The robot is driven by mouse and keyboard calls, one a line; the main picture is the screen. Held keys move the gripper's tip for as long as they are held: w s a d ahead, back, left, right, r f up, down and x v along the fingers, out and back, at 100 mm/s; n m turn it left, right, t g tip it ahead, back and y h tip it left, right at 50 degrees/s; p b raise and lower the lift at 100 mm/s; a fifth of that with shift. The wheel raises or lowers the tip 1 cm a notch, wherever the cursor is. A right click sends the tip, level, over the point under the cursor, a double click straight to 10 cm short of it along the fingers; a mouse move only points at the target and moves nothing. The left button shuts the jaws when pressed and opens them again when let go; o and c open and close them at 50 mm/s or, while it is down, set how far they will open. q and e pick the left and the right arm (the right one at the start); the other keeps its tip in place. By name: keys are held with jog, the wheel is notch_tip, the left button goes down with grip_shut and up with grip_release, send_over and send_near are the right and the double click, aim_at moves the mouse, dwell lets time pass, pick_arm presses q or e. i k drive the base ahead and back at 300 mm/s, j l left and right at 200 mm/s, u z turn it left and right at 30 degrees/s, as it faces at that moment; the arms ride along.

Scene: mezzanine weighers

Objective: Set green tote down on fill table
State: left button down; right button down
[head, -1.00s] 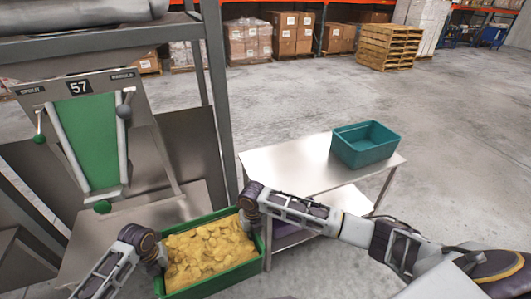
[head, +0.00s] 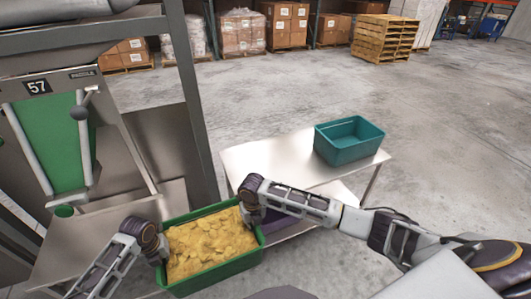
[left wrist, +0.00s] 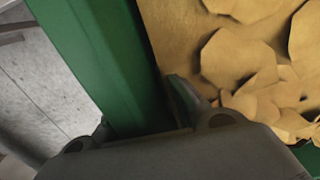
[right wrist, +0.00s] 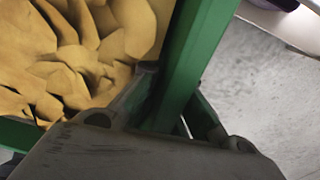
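The green tote (head: 214,277) is full of yellow chips and hangs between my two arms at the bottom of the head view. My left gripper (head: 160,252) is at its left wall, and the left wrist view shows the fingers (left wrist: 150,115) on both sides of the green wall (left wrist: 105,60). My right gripper (head: 244,216) is at its right wall; the right wrist view shows the fingers (right wrist: 172,105) astride that wall (right wrist: 195,50). Both look shut on the tote. The steel table (head: 265,160) stands beyond and right of the tote.
A teal tote (head: 345,152) stands on the right part of the steel table; its left part is bare. A purple tote (head: 275,217) shows partly on the lower shelf. Left stands weigher 57 (head: 60,140) with a grey post (head: 192,100).

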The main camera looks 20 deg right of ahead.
aim_at(274, 171)
jog(key=l, duration=1.85)
jog(key=z, duration=0.05)
